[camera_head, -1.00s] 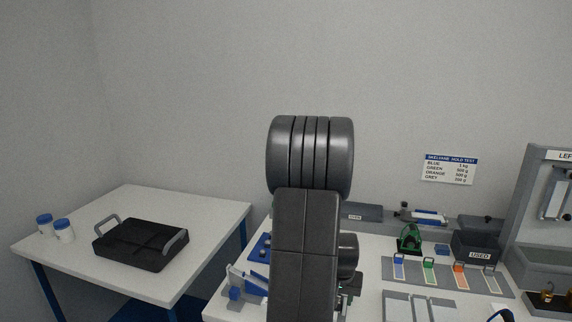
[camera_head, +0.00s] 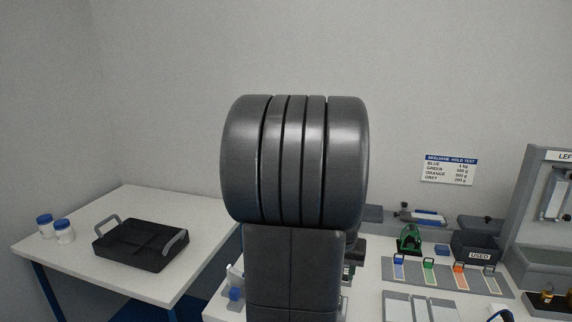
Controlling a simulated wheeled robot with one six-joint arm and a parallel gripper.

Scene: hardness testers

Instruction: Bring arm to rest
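My arm stands upright in the middle of the head view, its large dark grey ribbed joint close to the camera. It covers part of the workbench (camera_head: 373,283) behind it. My gripper cannot be made out; the arm's own links hide that area, so its fingers and anything in them are not visible.
A white side table (camera_head: 127,196) at left holds a black handled tray (camera_head: 133,257) and two blue-capped white jars (camera_head: 64,231). On the workbench are a dark USED bin (camera_head: 476,247), a green-and-black item (camera_head: 409,239) and a strip of coloured tags (camera_head: 445,276). A tall grey stand (camera_head: 533,195) is at right.

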